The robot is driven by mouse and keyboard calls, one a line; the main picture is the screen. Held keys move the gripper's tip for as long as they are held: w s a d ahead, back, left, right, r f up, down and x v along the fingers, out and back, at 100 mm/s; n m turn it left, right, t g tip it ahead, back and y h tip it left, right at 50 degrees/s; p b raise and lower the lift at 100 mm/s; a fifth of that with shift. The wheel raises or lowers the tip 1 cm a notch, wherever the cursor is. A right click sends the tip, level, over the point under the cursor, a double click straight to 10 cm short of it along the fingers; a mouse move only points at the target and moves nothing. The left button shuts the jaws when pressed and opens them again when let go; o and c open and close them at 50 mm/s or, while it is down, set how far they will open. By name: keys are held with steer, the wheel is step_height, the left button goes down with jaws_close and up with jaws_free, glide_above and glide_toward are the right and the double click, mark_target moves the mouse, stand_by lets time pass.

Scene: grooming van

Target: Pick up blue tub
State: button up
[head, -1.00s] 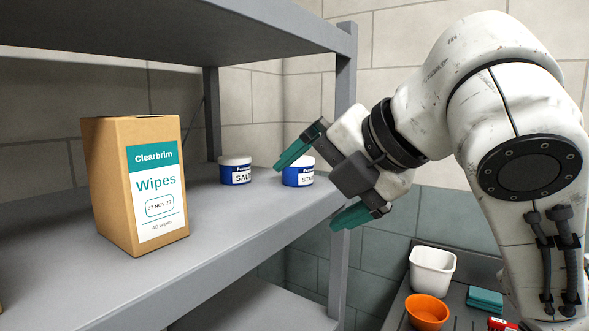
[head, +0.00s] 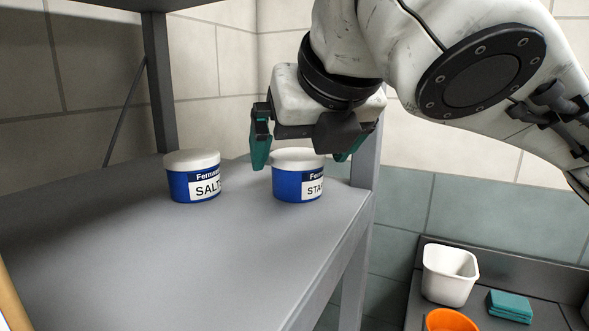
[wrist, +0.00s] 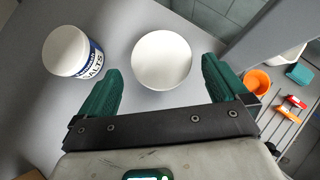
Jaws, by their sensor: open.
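Two blue tubs with white lids stand upright on the grey shelf (head: 130,250). The tub marked "SALT..." (head: 195,185) is on the left; its label also shows in the wrist view (wrist: 85,62). The tub marked "STA..." (head: 290,186) is on the right near the shelf post; the rest of its label is hidden by its curve. My gripper (head: 300,161) is open and empty, with its green fingers above and around the right tub's lid. In the wrist view that tub's white lid (wrist: 161,61) lies between the fingertips and a little beyond them.
A grey shelf post (head: 366,150) rises close to the right tub. A cardboard box edge (head: 12,295) shows at far left. Lower right, a counter holds a white container (head: 449,276), an orange bowl (head: 450,321) and teal cloths (head: 510,306). The shelf's front is clear.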

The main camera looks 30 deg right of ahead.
mark_target(303, 158)
steer(key=x, duration=0.5)
steer(key=shift+s+f, duration=0.15)
steer(key=shift+s, duration=0.05)
steer(key=shift+c, duration=0.3)
steer(key=c, duration=1)
steer(key=shift+o, duration=0.2)
